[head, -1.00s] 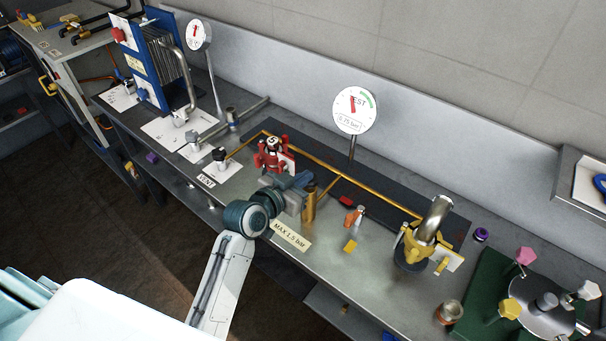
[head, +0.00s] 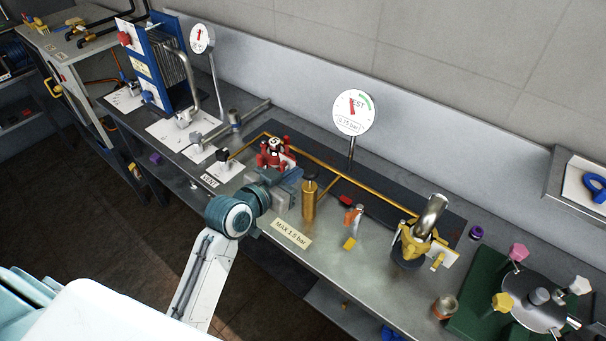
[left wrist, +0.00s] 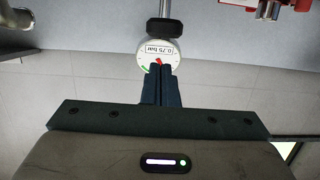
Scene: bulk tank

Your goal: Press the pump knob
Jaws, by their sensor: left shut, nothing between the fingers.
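A brass cylinder (head: 309,202) with a dark cap (head: 310,174), apparently the pump and its knob, stands upright on the bench in the head view. My left gripper (head: 290,180) is just left of it, shut and empty, with a narrow gap to the cylinder. In the left wrist view the closed dark fingers (left wrist: 159,75) overlap the edge of the round white gauge (left wrist: 160,54), whose label reads 0.75 bar. The gauge (head: 354,112) stands behind the pump in the head view. The pump is not seen in the left wrist view. My right gripper is out of view.
A red fitting (head: 275,153) sits behind my left gripper. Brass pipe (head: 345,180) runs right to a yellow clamp fitting (head: 415,243). A MAX 1.5 bar label (head: 291,234) lies near the front edge. Small orange and yellow pieces lie right of the pump.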

